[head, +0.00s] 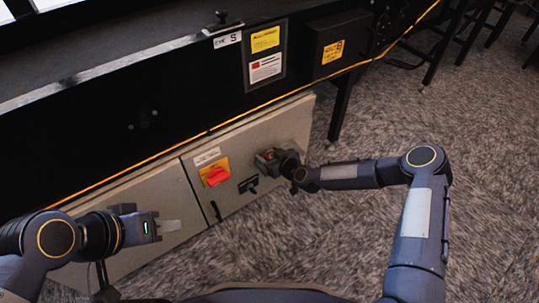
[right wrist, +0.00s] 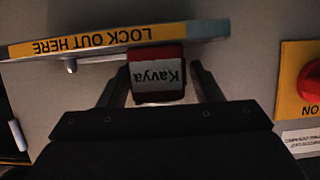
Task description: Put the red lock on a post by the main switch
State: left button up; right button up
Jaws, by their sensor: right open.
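The red lock (right wrist: 172,88) has a white label reading "Kavya". In the right wrist view it sits between the two fingers of my right gripper (right wrist: 155,90), against the ledge marked "LOCK OUT HERE" (right wrist: 110,42). The fingers are open, one on each side of it. I cannot tell whether its shackle is around a post. A pale post (right wrist: 72,65) shows under the ledge at left. In the head view my right gripper (head: 266,158) is at the panel, right of the red main switch (head: 214,175). My left gripper (head: 172,226) is away from the panel's switch, lower left; its opening is unclear.
The switch's yellow plate also shows at the right wrist view's right edge (right wrist: 298,90). A black fitting (head: 248,184) is on the grey cabinet (head: 235,200) below the switch. A yellow-orange cable (head: 165,158) runs above the cabinet. The carpeted floor (head: 330,225) in front is clear.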

jog(key=shift+w+d+r, duration=0.25)
jog(key=shift+w, duration=0.05)
jog(key=shift+s+d+r, duration=0.1)
jog(key=shift+s+d, duration=0.05)
jog(key=shift+s, duration=0.05)
jog(key=s+d+r+m+g+h+p, duration=0.1)
jog(key=s+d+r+g+h, duration=0.1)
jog(key=s+d+r, duration=0.8)
jog(key=s+d+r+m+g+h+p, duration=0.1)
jog(key=s+d+r+g+h, duration=0.1)
jog(key=s+d+r, duration=0.75)
jog(key=s+d+r+m+g, duration=0.1)
jog(key=s+r+m, duration=0.3)
jog(key=s, duration=0.6)
jog(key=s+r+m, duration=0.3)
jog(key=s+r, duration=0.2)
jog(key=s, duration=0.5)
notch_tip(320, 180, up, 32)
jog(key=p, duration=3.2)
jog(key=shift+w+p, duration=0.15)
jog(key=shift+p, duration=0.25)
